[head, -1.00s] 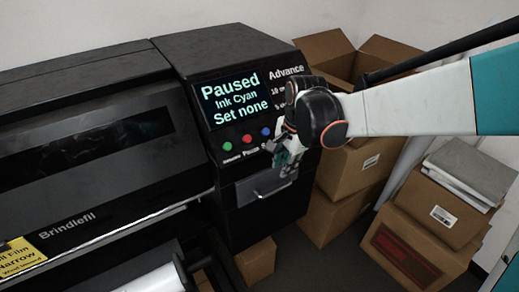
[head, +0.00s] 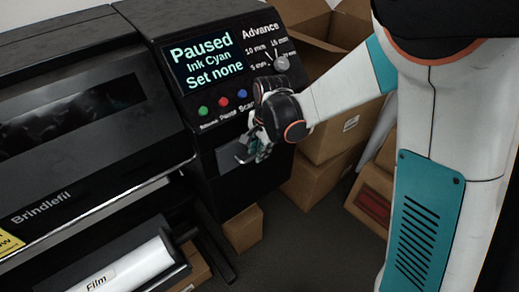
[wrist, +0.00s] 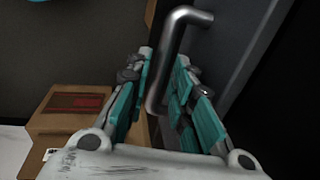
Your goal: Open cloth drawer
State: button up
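The cloth drawer (head: 228,159) is a grey front panel low on the black printer's control unit, below the coloured buttons. Its metal bar handle (wrist: 173,60) shows in the wrist view, running between my gripper's fingers. My gripper (head: 262,150) is at the drawer front in the head view and hides part of the handle. In the wrist view my gripper (wrist: 160,95) has its teal-padded fingers apart, one on each side of the handle, with a gap visible. The drawer looks closed, though my gripper covers part of it.
The printer screen (head: 202,61) reads "Paused, Ink Cyan, Set none". A grey dial (head: 281,63) sits above my gripper. Cardboard boxes (head: 335,130) stand right of the printer. A white film roll (head: 125,268) lies at the lower left.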

jog(key=shift+c, duration=0.2)
grip_shut()
jog(key=shift+s, duration=0.1)
jog(key=s+d, duration=0.9)
jog(key=s, duration=0.5)
jog(key=shift+s+d+b, duration=0.15)
jog(key=shift+d+b, duration=0.2)
jog(key=shift+b, duration=0.05)
jog(key=shift+o, duration=0.2)
grip_release()
jog(key=shift+r, duration=0.1)
